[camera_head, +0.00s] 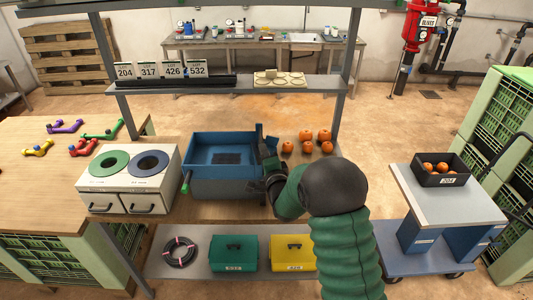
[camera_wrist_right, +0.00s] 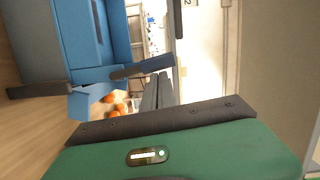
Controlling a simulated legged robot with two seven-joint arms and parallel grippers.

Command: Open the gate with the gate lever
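A blue open-topped bin (camera_head: 221,139) stands on the bench in the middle, with a dark patch on its floor. A short green handle (camera_head: 185,183), which looks like the gate lever, sticks out at the bin's front left corner. I cannot tell which part is the gate. My right gripper (camera_head: 261,136) is at the bin's right side, far from the green handle. In the right wrist view its fingers (camera_wrist_right: 158,92) look side by side with nothing between them, and the blue bin (camera_wrist_right: 62,40) is at the upper left. My left gripper is not in view.
Several oranges (camera_head: 306,135) lie on the bench right of the bin. A white box with two round openings (camera_head: 128,167) stands to the left. A shelf (camera_head: 235,87) with number cards is above and behind. A cart with a black crate (camera_head: 441,170) is at the right.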

